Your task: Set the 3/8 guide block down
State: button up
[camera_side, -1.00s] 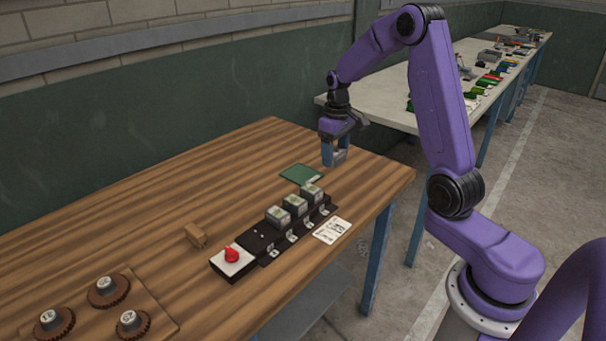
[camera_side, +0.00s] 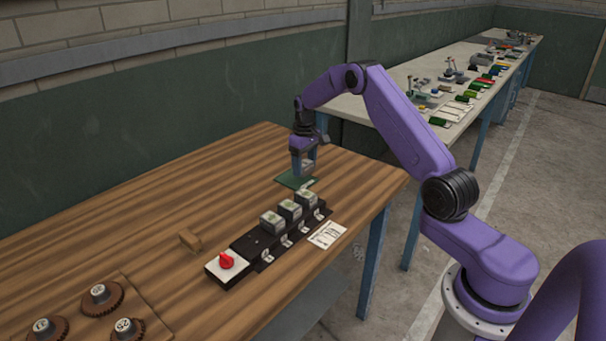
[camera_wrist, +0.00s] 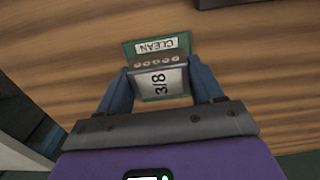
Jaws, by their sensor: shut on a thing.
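The 3/8 guide block (camera_wrist: 158,82) is a grey block with a white "3/8" label and a row of small round holes on one face. My gripper (camera_wrist: 160,88) is shut on it, with one blue finger on each side. In the side view my gripper (camera_side: 303,168) points down over the green mat (camera_side: 288,181). The mat also shows in the wrist view (camera_wrist: 128,48), with a "CLEAN" label beyond the block. The block is over the mat; I cannot tell whether it touches it.
A black rack (camera_side: 246,245) with three grey blocks (camera_side: 289,209) and a red knob (camera_side: 226,261) stands close in front of the mat. The wooden table's back left is clear.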

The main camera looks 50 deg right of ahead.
aim_at(303, 173)
jog(key=shift+w+d+f, duration=0.1)
jog(key=shift+w+f, duration=0.25)
jog(key=shift+f, duration=0.1)
jog(key=shift+w+f, duration=0.1)
jog(key=shift+f, duration=1.5)
jog(key=shift+f, duration=0.1)
jog(key=o, duration=1)
jog(key=shift+o, duration=0.2)
